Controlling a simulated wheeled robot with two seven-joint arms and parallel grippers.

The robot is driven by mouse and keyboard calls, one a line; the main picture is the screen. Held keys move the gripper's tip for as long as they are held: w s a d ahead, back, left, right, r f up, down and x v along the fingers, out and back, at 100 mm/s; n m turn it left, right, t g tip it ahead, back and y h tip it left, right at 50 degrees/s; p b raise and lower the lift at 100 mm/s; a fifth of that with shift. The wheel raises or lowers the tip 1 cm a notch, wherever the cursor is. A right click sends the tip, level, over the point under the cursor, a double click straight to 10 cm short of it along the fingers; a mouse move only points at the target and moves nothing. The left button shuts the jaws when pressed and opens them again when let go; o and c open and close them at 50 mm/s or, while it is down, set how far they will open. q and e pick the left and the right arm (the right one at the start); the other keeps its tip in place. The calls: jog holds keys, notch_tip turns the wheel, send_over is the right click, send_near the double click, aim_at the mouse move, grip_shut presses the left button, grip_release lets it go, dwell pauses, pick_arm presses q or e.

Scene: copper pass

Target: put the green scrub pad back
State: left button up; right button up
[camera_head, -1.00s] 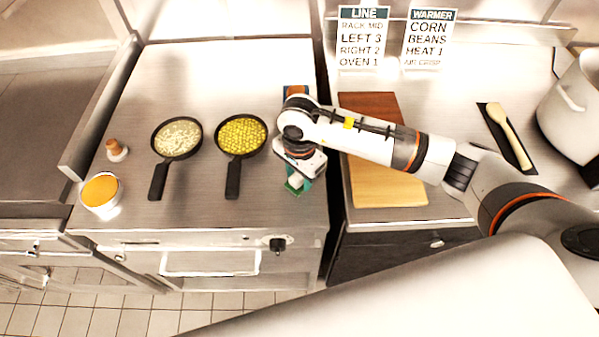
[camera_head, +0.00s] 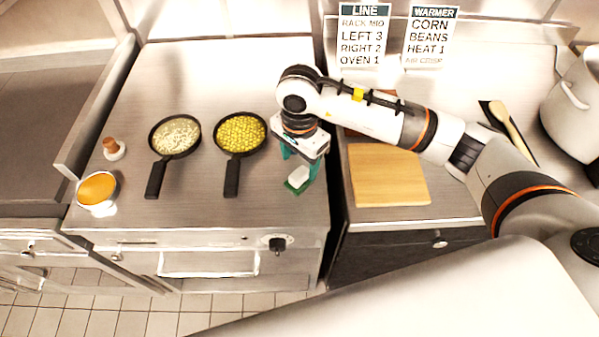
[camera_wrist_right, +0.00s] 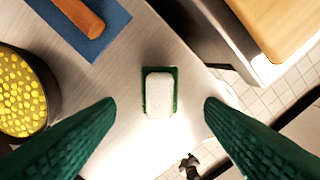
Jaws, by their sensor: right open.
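The green scrub pad (camera_head: 291,187) lies flat on the steel counter near its front right corner, with a white block (camera_head: 299,175) on top. In the right wrist view the green pad (camera_wrist_right: 174,79) shows as a rim around the white block (camera_wrist_right: 160,95). My right gripper (camera_head: 300,163) is over it, fingers pointing down. In the wrist view the two green fingers of my right gripper (camera_wrist_right: 160,106) are wide apart, one on each side of the block and clear of it. Nothing is held. My left gripper is not in view.
Left of the pad stand a pan of corn (camera_head: 240,134) and a pan of pale food (camera_head: 176,136). A blue mat (camera_wrist_right: 62,30) with a brown-handled thing (camera_wrist_right: 80,14) lies behind. A wooden board (camera_head: 388,178) is to the right, across a gap.

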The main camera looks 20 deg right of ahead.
aim_at(300, 173)
notch_tip(300, 173, up, 7)
jog(key=b, duration=0.1)
jog(key=shift+f, duration=0.2)
